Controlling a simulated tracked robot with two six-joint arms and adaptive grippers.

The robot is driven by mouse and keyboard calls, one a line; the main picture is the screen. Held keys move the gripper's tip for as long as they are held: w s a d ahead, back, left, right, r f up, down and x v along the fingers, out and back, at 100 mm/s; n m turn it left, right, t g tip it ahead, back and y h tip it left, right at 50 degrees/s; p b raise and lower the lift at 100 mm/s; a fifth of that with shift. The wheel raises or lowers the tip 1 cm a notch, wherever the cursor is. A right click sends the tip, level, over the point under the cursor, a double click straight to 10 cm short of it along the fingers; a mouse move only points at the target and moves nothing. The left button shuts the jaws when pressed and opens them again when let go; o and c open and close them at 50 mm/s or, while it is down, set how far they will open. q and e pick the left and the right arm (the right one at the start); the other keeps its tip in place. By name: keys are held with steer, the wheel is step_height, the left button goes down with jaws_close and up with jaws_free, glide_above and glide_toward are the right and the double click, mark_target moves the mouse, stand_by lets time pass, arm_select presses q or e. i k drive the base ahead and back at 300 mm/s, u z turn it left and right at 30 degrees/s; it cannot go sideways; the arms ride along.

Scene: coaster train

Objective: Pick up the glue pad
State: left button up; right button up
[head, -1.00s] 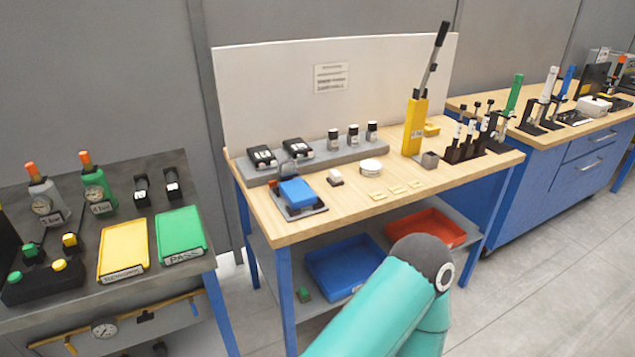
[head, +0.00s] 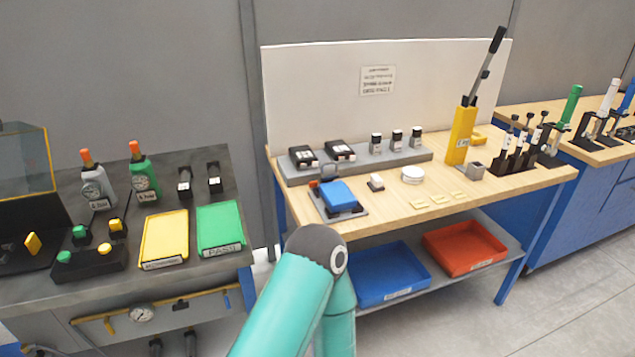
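No label that I can read marks the glue pad, so I cannot tell for sure which thing it is. Small candidates lie on the wooden bench (head: 520,187): a small white block (head: 376,182), a round white tin (head: 413,174) and several flat pale yellow pieces (head: 440,199) near the front edge. A blue block (head: 339,194) sits on a dark tray at the bench's left end. One of my teal arms rises from the bottom in front of the bench's left side. Neither gripper shows.
A grey bench with a yellow tray (head: 164,240) and a green tray (head: 220,228) stands left. A blue bin (head: 385,275) and a red bin (head: 464,249) sit on the lower shelf. A yellow lever press (head: 461,135) stands at the back right. Floor is clear at lower right.

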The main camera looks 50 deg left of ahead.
mark_target(375, 184)
steer(key=u, duration=0.5)
steer(key=i, duration=1)
steer(key=z, duration=0.05)
